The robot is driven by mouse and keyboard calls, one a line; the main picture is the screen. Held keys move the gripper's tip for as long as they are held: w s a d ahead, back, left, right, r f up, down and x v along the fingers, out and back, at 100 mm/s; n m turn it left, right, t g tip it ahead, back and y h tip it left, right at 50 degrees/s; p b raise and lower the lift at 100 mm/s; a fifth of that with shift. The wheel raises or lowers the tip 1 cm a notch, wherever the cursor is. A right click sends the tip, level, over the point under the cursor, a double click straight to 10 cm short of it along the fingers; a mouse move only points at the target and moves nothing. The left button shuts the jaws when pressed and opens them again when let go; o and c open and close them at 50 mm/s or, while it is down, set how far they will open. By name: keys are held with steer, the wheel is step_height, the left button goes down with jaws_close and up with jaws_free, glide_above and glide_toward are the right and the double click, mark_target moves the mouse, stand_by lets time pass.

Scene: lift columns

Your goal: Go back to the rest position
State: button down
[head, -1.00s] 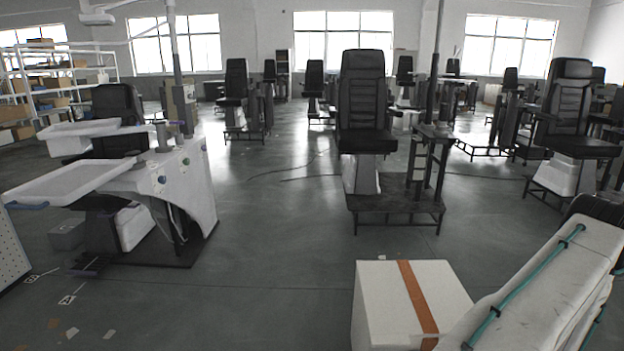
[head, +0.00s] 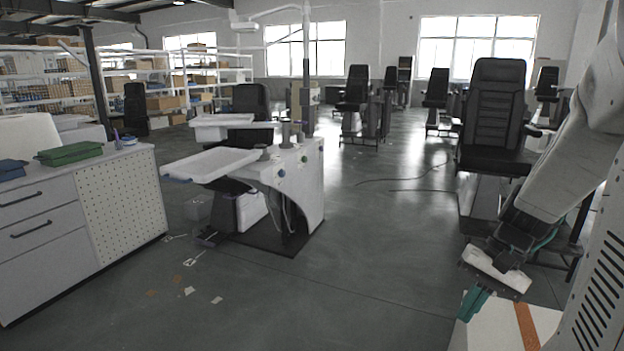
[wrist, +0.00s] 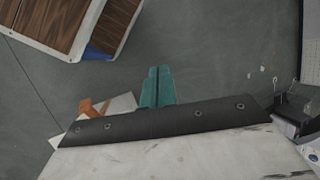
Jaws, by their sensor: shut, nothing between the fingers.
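My gripper (head: 474,303) is low at the right of the head view. Its teal fingers point down, above a white surface with an orange stripe, and look empty. My white arm link comes down to it from the upper right. In the wrist view the two teal fingers of my gripper (wrist: 157,86) lie side by side, closed together, over grey floor. Nothing shows between them.
A white cabinet (head: 45,240) with green and blue items stands at left. A white dental unit (head: 300,185) stands left of centre. A black chair (head: 494,115) stands behind my arm. The wrist view shows a brown slatted panel (wrist: 65,20).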

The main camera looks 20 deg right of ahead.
steer(key=s+a+r+n+h, duration=0.2)
steer(key=s+a+r+n, duration=0.1)
steer(key=a, duration=0.5)
steer(key=s+a+r+n+t+h, duration=0.1)
steer(key=s+a+r+n+h, duration=0.2)
steer(key=a+r+n, duration=0.3)
steer(key=a+r, duration=0.2)
steer(key=a, duration=0.1)
steer(key=shift+s, duration=0.25)
steer(key=shift+a, duration=0.1)
